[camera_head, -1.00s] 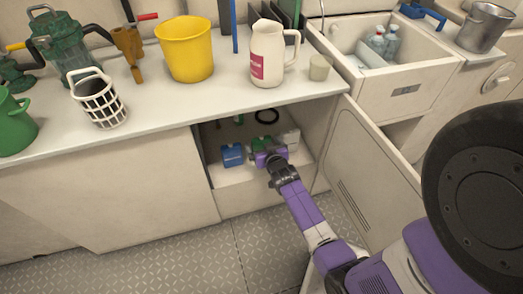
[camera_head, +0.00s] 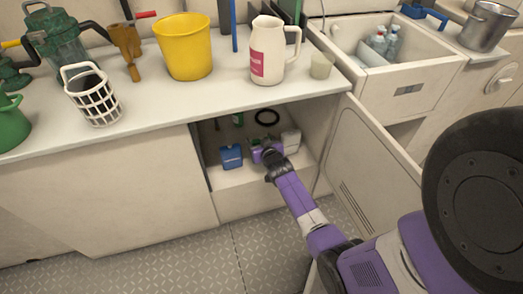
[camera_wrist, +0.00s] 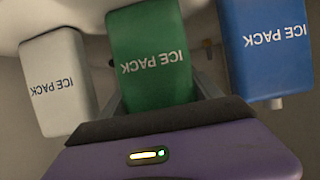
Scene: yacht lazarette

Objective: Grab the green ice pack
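The green ice pack (camera_wrist: 150,60) stands in the middle of the wrist view, its lettering upside down. In the head view only a little green (camera_head: 256,142) shows behind my gripper (camera_head: 264,152), inside the low open locker. My gripper also shows in the wrist view (camera_wrist: 158,90), with one finger on each side of the green pack. The fingers look open around it; a narrow gap seems to show on the right, and contact on the left is unclear. Fingertips are partly hidden.
A white ice pack (camera_wrist: 58,80) and a blue ice pack (camera_wrist: 265,45) flank the green one. A black ring (camera_head: 267,117) lies deeper in the locker (camera_head: 240,205). The open door (camera_head: 372,170) stands right of my arm; the countertop (camera_head: 160,108) overhangs above.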

